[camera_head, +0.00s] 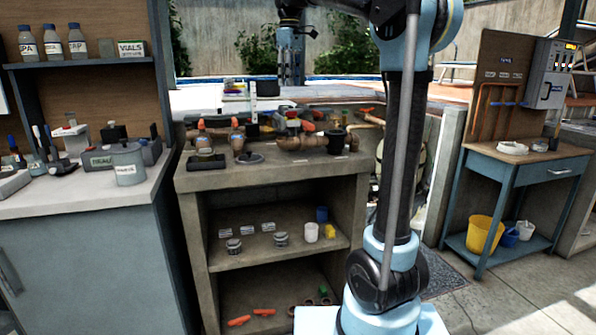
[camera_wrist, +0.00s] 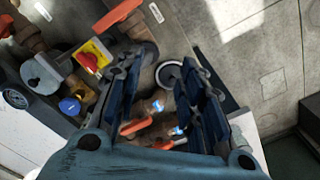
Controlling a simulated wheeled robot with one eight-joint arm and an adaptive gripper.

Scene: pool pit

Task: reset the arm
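My arm (camera_head: 400,150) rises from its light-blue base in front of the concrete workbench and bends over at the top of the head view. My gripper (camera_head: 291,80) hangs pointing down above the back of the bench. In the wrist view its two dark-blue fingers (camera_wrist: 168,72) stand apart with a gap between them. Nothing is held in the gap. Below and between the fingers show brown pipework (camera_wrist: 145,132) with orange handles and a round grey-rimmed cap (camera_wrist: 169,74).
The workbench top (camera_head: 225,178) carries pipes and valves (camera_head: 300,140), with small parts on shelves below. A grey cabinet (camera_head: 85,250) with bottles and a tin stands left. A blue side table (camera_head: 515,155) with a pipe board stands right. Floor is clear at the lower right.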

